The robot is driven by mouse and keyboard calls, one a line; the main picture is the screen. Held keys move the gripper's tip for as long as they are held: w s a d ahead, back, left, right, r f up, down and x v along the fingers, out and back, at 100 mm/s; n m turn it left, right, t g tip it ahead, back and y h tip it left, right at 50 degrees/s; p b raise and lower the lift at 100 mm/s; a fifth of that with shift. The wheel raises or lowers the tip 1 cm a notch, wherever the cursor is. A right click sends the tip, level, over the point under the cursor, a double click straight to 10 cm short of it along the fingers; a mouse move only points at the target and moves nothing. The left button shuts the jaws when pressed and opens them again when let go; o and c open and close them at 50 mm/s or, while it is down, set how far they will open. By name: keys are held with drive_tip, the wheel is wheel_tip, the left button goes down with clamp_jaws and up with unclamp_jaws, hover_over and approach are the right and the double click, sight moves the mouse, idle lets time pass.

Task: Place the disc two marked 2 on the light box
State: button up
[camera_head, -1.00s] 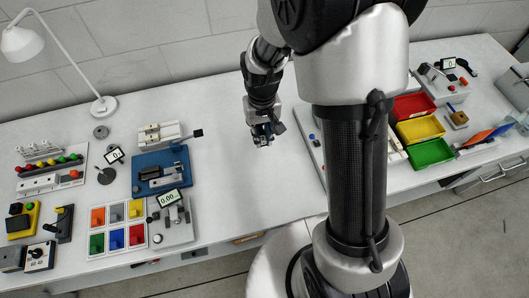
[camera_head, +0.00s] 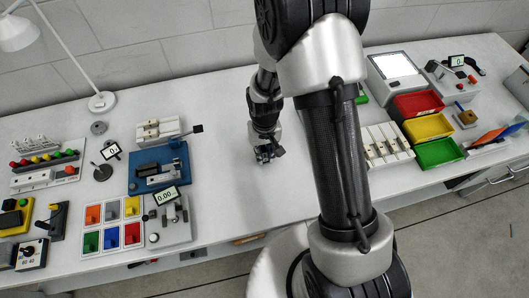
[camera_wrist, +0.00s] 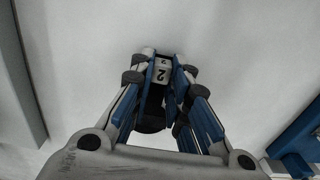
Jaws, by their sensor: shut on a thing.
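My gripper (camera_head: 266,156) is low over the bare middle of the white table, right of the blue fixture. In the wrist view, my gripper (camera_wrist: 161,70) is shut on a small piece marked 2, the disc two (camera_wrist: 161,74). Its marked face shows between the blue fingers; the rest is mostly hidden by them. I cannot tell whether it touches the table. The light box (camera_head: 396,66), with a bright white top, stands at the back right of the table, beyond my arm. Its top looks bare.
Red, yellow and green trays (camera_head: 418,104) stand in front of the light box. A white slotted rack (camera_head: 388,143) is left of them. The blue fixture (camera_head: 160,169) and colored bins (camera_head: 113,226) stand left of my gripper. The table around my gripper is clear.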

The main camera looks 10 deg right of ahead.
drive_tip(key=shift+f, duration=0.25)
drive_tip(key=o, duration=0.8)
drive_tip(key=shift+r, duration=0.2)
